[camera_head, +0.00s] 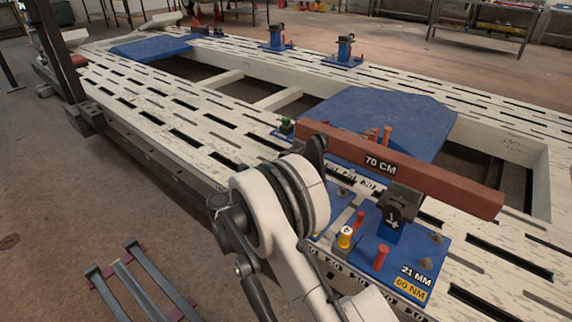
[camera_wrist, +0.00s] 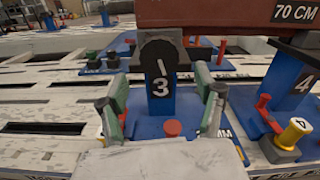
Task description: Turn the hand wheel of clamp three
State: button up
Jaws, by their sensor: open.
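Clamp three (camera_wrist: 161,88) stands in the middle of the wrist view, a blue post marked 3 with a dark rounded head. A round red knob (camera_wrist: 172,128) sits low in front of its post; I cannot tell whether this is its hand wheel. In the head view my arm hides clamp three and most of the gripper.
Clamp four (camera_head: 391,217) stands to the right, with a yellow wheel marked 4 (camera_wrist: 295,132). A red-brown beam marked 70 CM (camera_head: 440,183) runs above the clamps. Blue plates (camera_head: 385,110) lie on the white slotted frame (camera_head: 140,95). Two blue posts (camera_head: 345,48) stand at the far side.

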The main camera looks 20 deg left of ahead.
jog(key=b+x, duration=0.1)
jog(key=x, duration=0.5)
jog(key=shift+w+d, duration=0.15)
jog(key=shift+w, duration=0.15)
jog(key=shift+c, duration=0.4)
jog(key=c, duration=1.1)
